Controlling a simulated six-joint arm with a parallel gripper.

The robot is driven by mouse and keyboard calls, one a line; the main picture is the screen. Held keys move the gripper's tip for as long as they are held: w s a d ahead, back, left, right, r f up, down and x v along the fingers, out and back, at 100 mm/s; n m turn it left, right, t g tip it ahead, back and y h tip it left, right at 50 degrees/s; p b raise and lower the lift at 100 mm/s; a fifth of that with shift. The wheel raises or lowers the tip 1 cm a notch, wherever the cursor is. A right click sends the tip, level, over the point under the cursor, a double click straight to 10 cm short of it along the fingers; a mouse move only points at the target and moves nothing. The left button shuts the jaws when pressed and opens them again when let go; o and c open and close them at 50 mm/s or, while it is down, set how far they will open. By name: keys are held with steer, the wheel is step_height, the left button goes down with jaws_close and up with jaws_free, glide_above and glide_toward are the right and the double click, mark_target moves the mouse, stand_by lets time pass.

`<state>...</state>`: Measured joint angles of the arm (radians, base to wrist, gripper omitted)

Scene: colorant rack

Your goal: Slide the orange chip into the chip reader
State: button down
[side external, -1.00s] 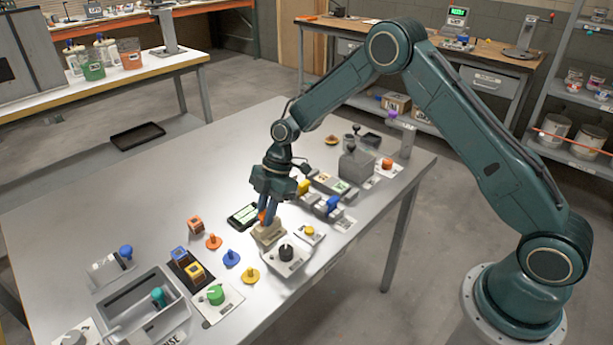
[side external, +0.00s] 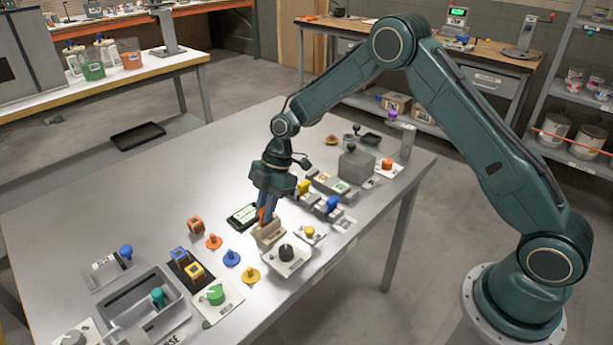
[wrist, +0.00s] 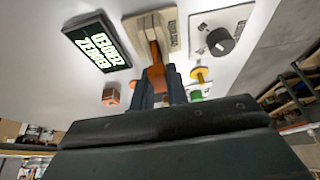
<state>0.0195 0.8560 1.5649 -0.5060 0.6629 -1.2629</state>
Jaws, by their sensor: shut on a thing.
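The orange chip (wrist: 156,74) is held between the two fingers of my gripper (wrist: 160,92) in the wrist view. In the side external view the chip (side external: 262,213) shows as a small orange strip between the fingers of my gripper (side external: 267,208). The beige chip reader (side external: 268,234) stands on the table directly below; it also shows in the wrist view (wrist: 166,20). The chip's far end meets the reader around its dark slot. I cannot tell how deep it sits. The fingers are above the reader, and the gripper is upright.
A black display (wrist: 97,47) with lit text lies beside the reader. A black knob on a white base (side external: 286,252) and a yellow button (side external: 310,232) are close by. Orange (side external: 214,242), blue (side external: 231,258) and yellow (side external: 251,275) knobbed pieces stand left.

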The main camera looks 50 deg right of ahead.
steer(key=shift+r, duration=0.25)
steer(key=shift+r, duration=0.35)
steer(key=shift+r, duration=0.15)
steer(key=m, duration=0.1)
steer(key=d+r+m+t, duration=0.1)
steer(key=m, duration=0.1)
steer(key=s+m+t, duration=0.1)
steer(key=m, duration=0.1)
steer(key=shift+s+d+r, duration=0.1)
steer(key=shift+d+r, duration=0.15)
steer(key=shift+d, duration=0.15)
steer(key=s+d+r+m+t+h, duration=0.2)
steer(key=s+d+r+m+h, duration=0.2)
steer(key=m, duration=0.9)
steer(key=shift+s+d, duration=1.1)
steer(key=shift+d, duration=0.8)
steer(key=shift+w+a, duration=0.1)
